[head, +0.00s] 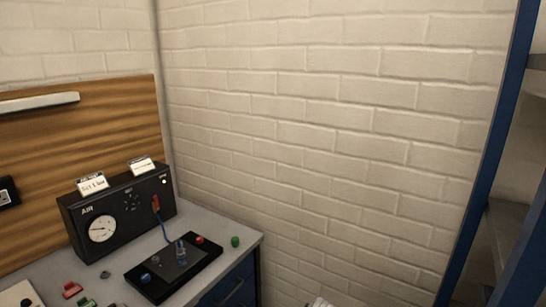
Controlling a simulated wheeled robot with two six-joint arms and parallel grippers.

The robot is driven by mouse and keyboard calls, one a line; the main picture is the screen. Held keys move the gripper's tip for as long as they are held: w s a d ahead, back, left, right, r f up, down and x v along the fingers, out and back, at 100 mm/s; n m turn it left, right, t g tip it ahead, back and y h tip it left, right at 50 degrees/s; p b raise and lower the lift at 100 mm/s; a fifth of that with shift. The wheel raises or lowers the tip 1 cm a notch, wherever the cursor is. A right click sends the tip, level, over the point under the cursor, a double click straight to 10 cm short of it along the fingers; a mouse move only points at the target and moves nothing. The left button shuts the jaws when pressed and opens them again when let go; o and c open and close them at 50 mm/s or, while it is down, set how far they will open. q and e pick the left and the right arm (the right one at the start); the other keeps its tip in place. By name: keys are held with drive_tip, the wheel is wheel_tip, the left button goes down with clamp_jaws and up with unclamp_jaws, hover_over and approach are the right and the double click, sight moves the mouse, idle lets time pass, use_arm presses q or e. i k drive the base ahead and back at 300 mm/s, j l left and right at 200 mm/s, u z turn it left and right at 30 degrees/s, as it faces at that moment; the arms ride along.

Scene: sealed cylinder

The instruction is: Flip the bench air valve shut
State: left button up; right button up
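The black bench air box (117,211), marked AIR, stands on the grey bench against the wood panel. It has a round white gauge (102,228) on its left. A small red valve lever (156,203) is on its right side and looks roughly upright. A blue hose (163,228) runs from below the lever toward a black plate (190,271), where a small clear-blue cylinder (181,251) stands. The lever is too small to tell its exact setting. I make out neither gripper in the head view.
Red knob (199,240) and green knob (235,241) are near the bench's right end. Small red and green parts (72,290) lie at front left. Two white cards (92,184) top the box. A blue-framed shelf (493,160) stands right. A pale thing (320,303) at the bottom edge is unclear.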

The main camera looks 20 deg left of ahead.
sight(155, 197)
drive_tip(key=u, duration=1.75)
